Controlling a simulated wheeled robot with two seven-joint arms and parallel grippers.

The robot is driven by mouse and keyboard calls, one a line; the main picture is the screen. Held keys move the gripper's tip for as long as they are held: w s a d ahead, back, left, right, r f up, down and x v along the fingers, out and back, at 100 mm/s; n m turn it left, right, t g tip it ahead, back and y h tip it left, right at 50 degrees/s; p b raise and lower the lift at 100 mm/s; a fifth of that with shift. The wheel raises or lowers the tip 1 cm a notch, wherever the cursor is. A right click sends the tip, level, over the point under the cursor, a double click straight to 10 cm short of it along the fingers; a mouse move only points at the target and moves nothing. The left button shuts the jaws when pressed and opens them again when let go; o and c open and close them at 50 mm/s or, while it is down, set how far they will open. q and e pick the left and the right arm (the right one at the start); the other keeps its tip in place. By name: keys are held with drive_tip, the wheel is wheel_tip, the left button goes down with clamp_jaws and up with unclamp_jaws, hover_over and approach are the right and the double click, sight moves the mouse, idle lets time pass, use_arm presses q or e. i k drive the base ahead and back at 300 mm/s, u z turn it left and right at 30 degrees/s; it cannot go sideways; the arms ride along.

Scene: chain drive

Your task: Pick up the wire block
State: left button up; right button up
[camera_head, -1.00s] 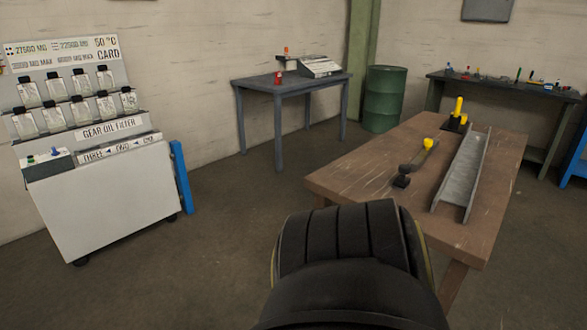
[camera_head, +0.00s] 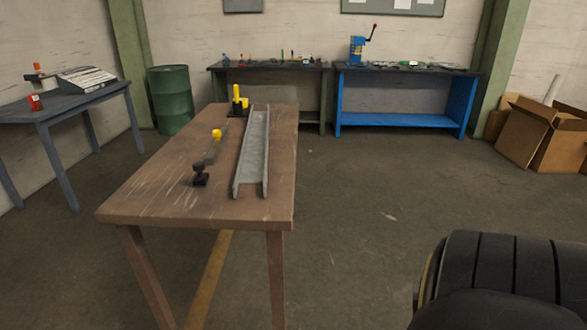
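I cannot make out a wire block for certain in this view. The brown wooden table (camera_head: 165,190) stands ahead, left of centre. On it lie a long grey metal channel (camera_head: 254,150), a black and yellow lever-like piece (camera_head: 200,175) and an upright yellow and black piece (camera_head: 238,100). Small coloured items (camera_head: 285,57) stand on the dark bench at the back, too small to identify. Neither of my grippers is in view.
A blue workbench (camera_head: 400,121) with a blue press (camera_head: 357,49) stands at the back, with cardboard boxes (camera_head: 540,138) to its right. A green barrel (camera_head: 170,100) and a grey-blue table (camera_head: 80,108) are at left.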

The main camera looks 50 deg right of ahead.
sight(201, 180)
drive_tip(key=z, duration=1.6)
